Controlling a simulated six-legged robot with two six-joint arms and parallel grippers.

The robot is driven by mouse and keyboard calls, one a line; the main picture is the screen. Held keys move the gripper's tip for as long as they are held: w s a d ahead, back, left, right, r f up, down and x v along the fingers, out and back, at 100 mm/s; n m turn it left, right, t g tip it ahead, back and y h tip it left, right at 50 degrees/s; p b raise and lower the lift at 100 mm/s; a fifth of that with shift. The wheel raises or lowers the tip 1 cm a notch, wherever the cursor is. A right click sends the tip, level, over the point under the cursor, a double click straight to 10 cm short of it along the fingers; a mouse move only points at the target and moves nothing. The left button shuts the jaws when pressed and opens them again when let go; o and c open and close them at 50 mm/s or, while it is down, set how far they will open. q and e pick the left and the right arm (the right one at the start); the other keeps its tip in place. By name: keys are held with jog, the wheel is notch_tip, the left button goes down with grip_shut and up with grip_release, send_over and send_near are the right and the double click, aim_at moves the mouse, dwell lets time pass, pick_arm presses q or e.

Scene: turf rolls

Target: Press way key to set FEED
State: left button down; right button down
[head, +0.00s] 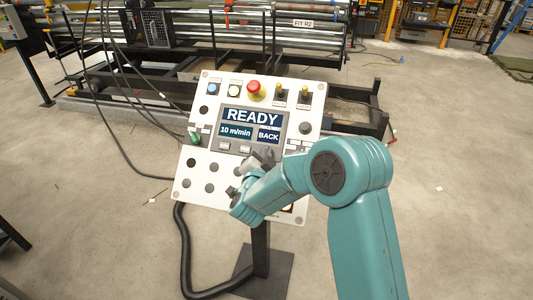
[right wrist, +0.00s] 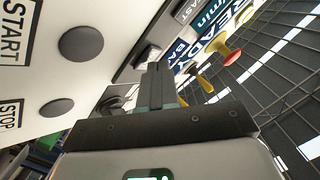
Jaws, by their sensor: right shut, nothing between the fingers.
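The white control panel (head: 190,172) stands tilted on a post. Its display (head: 252,116) reads READY, 10 m/min and BACK, with BACK at the lower right. Grey keys (head: 228,146) sit in a row below the display; the one under BACK is mostly hidden by my gripper. My right gripper (head: 264,157) is shut and empty, with its tips at the panel just below BACK. In the right wrist view the shut fingers (right wrist: 162,78) are close beside a grey key (right wrist: 147,56); I cannot tell whether they touch it. My left gripper is out of view.
A red stop button (head: 255,90) and yellow-black switches (head: 279,94) stand out along the panel's top. A green switch (head: 194,136) is on its left side. Black cables hang at the left. A roller machine (head: 190,35) stands behind. The surrounding floor is mostly clear.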

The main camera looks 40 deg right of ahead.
jog(key=shift+d+f, duration=0.1)
jog(key=shift+f, duration=0.05)
dwell(0.5)
jog(key=shift+s+a+r, duration=0.25)
jog(key=shift+a+r, duration=0.15)
jog(key=shift+r, duration=0.2)
jog(key=r, duration=0.1)
jog(key=s+a+r+p, duration=0.1)
jog(key=s+a+r, duration=0.1)
jog(key=r, duration=0.1)
jog(key=shift+a+p, duration=0.2)
jog(key=shift+p, duration=0.2)
jog(key=shift+s+f, duration=0.1)
dwell(0.7)
